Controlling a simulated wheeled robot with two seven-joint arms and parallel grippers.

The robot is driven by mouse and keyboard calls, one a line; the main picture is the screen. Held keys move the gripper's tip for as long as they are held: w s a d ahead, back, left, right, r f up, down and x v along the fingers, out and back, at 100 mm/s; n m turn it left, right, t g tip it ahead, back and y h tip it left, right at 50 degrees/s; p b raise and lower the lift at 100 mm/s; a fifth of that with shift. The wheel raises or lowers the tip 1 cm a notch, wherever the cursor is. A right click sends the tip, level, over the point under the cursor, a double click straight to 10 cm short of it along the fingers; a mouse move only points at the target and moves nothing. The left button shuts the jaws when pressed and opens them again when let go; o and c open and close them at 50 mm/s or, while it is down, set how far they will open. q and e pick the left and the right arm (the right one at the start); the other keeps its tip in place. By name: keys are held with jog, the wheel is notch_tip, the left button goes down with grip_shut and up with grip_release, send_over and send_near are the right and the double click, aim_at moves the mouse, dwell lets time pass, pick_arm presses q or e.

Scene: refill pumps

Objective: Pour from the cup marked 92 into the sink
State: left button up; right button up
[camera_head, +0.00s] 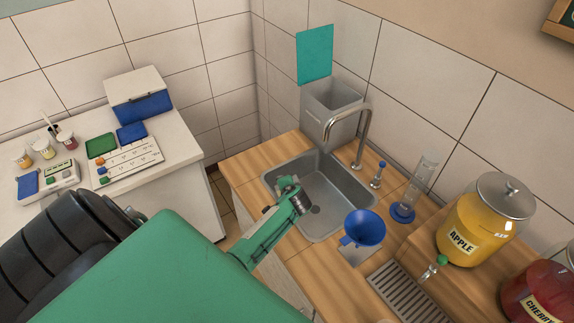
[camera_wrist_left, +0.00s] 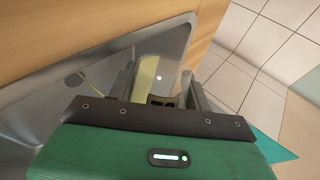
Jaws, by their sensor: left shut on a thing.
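The grey metal sink (camera_head: 335,199) is set in the wooden counter. My left gripper (camera_head: 287,190) is over its near left part. In the left wrist view my left gripper (camera_wrist_left: 158,88) is shut on a clear cup (camera_wrist_left: 165,72) with yellow liquid along one side. The cup is strongly tilted. A dark mark on it is partly hidden by the gripper, and I cannot read the number. A thin yellow streak (camera_wrist_left: 97,87) shows beside the cup, against the sink. In the head view the cup is mostly hidden by the gripper. My right gripper is not in view.
A faucet (camera_head: 362,140) arches over the sink's back. A blue funnel (camera_head: 363,228), a clear cylinder (camera_head: 420,182) and the apple jar (camera_head: 470,228) stand to the right. A white side table (camera_head: 180,170) at left holds small cups, a scale and trays.

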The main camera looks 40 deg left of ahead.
pick_arm(q)
jog(key=shift+r, duration=0.1)
jog(key=shift+r, duration=0.1)
dwell(0.7)
